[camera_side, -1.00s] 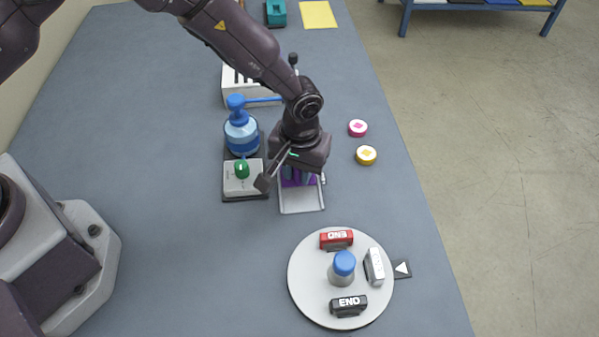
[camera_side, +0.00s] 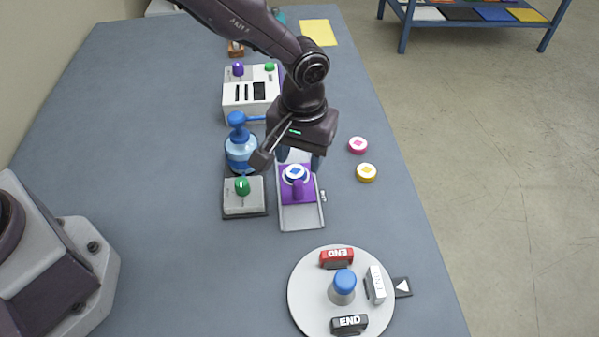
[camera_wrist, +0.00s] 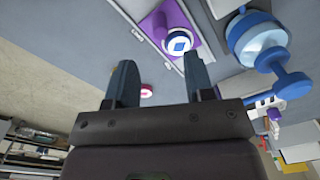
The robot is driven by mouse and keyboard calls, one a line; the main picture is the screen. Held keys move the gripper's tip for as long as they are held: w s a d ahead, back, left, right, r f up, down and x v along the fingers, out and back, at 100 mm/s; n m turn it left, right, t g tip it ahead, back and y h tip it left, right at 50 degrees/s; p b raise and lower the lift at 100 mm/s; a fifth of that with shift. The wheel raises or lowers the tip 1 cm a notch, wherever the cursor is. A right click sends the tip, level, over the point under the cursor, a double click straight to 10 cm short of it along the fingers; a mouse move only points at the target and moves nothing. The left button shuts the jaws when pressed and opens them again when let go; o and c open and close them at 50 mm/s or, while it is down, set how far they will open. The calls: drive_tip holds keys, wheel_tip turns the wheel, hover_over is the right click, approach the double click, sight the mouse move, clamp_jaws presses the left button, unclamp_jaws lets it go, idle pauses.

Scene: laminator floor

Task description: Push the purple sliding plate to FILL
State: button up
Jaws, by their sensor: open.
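The purple sliding plate (camera_side: 298,196) sits in a pale metal track (camera_side: 301,219), near the middle of its length in the side view. A purple knob stands on it, and a white disc with a blue mark (camera_side: 295,173) lies at its far end. The plate also shows at the top of the wrist view (camera_wrist: 180,22). My gripper (camera_side: 300,160) is above the track, just beyond the disc, with its fingers pointing down. I cannot read any FILL mark.
A turntable (camera_side: 310,310) with END blocks is in front. Pink (camera_side: 358,145) and yellow (camera_side: 366,172) discs lie to the right. A white slotted box (camera_side: 250,95) stands behind.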

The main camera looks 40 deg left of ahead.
sight(299, 183)
wheel_tip(299, 183, up, 4)
drive_tip(key=shift+d, duration=0.1)
drive_tip(key=shift+s+d+f+m, duration=0.2)
drive_tip(key=shift+d+f, duration=0.1)
drive_tip(key=shift+d, duration=0.15)
drive_tip(key=shift+s+d+f+m, duration=0.1)
drive_tip(key=shift+s+d+f, duration=0.15)
drive_tip(key=shift+d, duration=0.2)
drive_tip(key=f+m+y, duration=0.1)
drive_tip(key=f+m, duration=0.2)
drive_tip(key=m, duration=0.4)
drive_tip(key=a+f+m+y, duration=0.1)
drive_tip(key=f+m, duration=0.3)
drive_tip(key=m, duration=0.3)
drive_tip(key=a+f+m+y, duration=0.1)
drive_tip(key=f+m+y, duration=0.1)
drive_tip(key=f+m, duration=0.2)
drive_tip(key=shift+w+a+m, duration=0.1)
drive_tip(key=shift+w+m, duration=0.1)
drive_tip(key=shift+m, duration=0.55)
drive_tip(key=shift+w+a+m, duration=0.1)
drive_tip(key=shift+w+m, duration=0.1)
drive_tip(key=shift+m, duration=0.55)
drive_tip(key=shift+c, duration=0.6)
